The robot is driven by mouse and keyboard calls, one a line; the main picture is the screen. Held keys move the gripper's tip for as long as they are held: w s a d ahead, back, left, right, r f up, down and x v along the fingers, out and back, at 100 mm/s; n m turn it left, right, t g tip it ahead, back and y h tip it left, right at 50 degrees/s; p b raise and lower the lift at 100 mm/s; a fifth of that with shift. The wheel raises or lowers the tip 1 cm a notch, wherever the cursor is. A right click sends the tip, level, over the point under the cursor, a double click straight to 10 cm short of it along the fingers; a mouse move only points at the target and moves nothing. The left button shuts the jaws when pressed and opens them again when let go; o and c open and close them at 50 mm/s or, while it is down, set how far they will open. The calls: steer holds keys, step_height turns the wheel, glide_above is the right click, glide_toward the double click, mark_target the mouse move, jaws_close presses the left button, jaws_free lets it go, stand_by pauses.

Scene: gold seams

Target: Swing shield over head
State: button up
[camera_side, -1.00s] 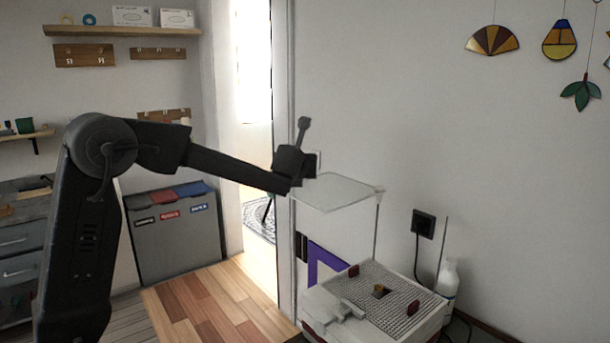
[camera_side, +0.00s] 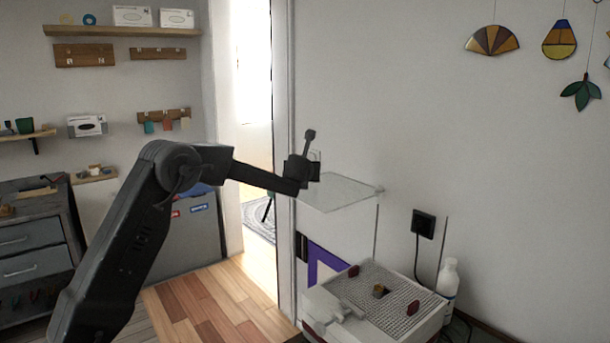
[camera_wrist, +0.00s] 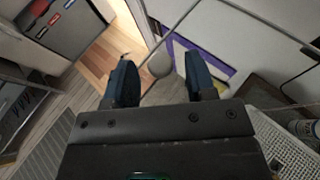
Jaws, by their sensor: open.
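The shield (camera_side: 345,192) is a clear flat plate held level on a thin upright rod at its right corner. It stands above the grinder (camera_side: 330,310), a white box with a grid top. The small brass-coloured head (camera_side: 379,291) stands on the grid, below the plate. My gripper (camera_side: 312,170) is at the shield's left rear edge in the side view; its fingers are hard to make out there. In the wrist view my gripper (camera_wrist: 160,78) has its two blue fingers apart.
Two dark red blocks (camera_side: 413,307) sit on the grid. A white bottle (camera_side: 448,278) and a wall socket with a cable (camera_side: 424,224) are at the right. A doorway (camera_side: 257,130) and wooden floor (camera_side: 210,305) lie behind and left.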

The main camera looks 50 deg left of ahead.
mark_target(323, 211)
steer(key=shift+c, duration=0.4)
jaws_close()
steer(key=shift+s+d, duration=0.1)
steer(key=shift+s+d+n+y, duration=0.3)
steer(key=shift+s+d, duration=0.05)
steer(key=shift+s, duration=0.05)
steer(key=s+d+n+g+y, duration=0.1)
steer(key=d, duration=0.1)
steer(key=s+d+n+g, duration=0.2)
steer(key=s+d+n+g+y, duration=0.1)
steer(key=s+d+g, duration=0.1)
steer(key=shift+d+n+y, duration=0.3)
steer(key=shift+d, duration=0.1)
steer(key=d+n+g, duration=0.1)
steer(key=d+g, duration=0.1)
steer(key=d, duration=0.1)
steer(key=s+d+n+g, duration=0.1)
steer(key=d+n+g, duration=0.1)
steer(key=d, duration=0.1)
steer(key=s+d+n+g, duration=0.1)
steer(key=d+n+g, duration=0.1)
steer(key=d, duration=0.1)
steer(key=shift+s+d, duration=0.2)
steer(key=shift+d, duration=0.15)
steer(key=shift+d+n+g, duration=1)
steer(key=shift+d+g, duration=0.2)
steer(key=shift+d, duration=0.05)
